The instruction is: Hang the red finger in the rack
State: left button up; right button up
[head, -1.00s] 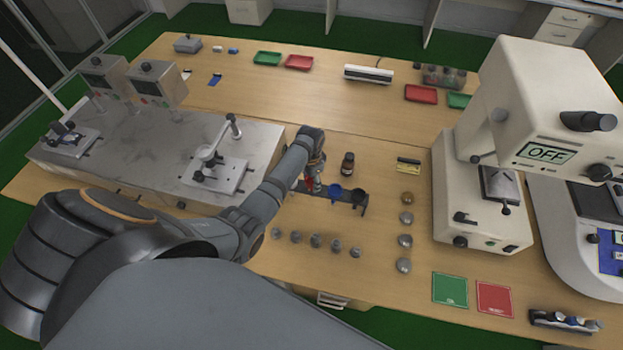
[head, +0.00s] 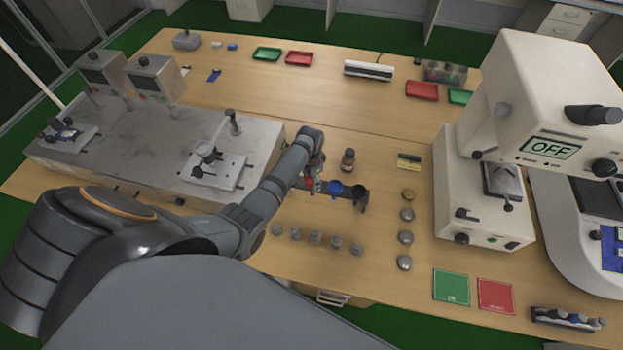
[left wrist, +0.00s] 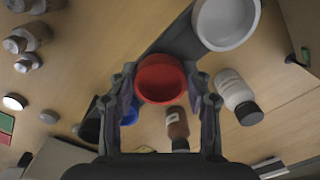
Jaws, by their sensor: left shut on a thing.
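The red finger (left wrist: 162,78), a small round cup, sits between the two fingers of my left gripper (left wrist: 160,85), which is shut on it. It also shows in the head view (head: 309,184), at the dark rack (head: 325,186). I cannot tell whether it rests in the rack or is just above it. A blue finger (head: 335,188) and a black finger (head: 358,197) hang in the rack to its right. In the left wrist view a large white cup (left wrist: 228,22) is at the rack's other side. My right gripper is not in view.
A brown bottle (head: 348,161) stands behind the rack; a white-labelled bottle (left wrist: 237,92) shows in the wrist view. Several grey weights (head: 315,239) lie in front, and round metal pieces (head: 405,238) line up to the right. A metal hotplate bench (head: 130,150) is left and a white machine (head: 485,205) right.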

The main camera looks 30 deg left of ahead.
pick_arm(q)
jog(key=o, duration=1.4)
jog(key=o, duration=0.5)
jog(key=shift+r, duration=0.1)
notch_tip(320, 180, up, 3)
jog(key=p, duration=0.3)
jog(key=shift+f, duration=0.2)
jog(key=shift+s+r+p, duration=0.1)
jog(key=shift+r+p, duration=0.5)
jog(key=shift+r, duration=1.55)
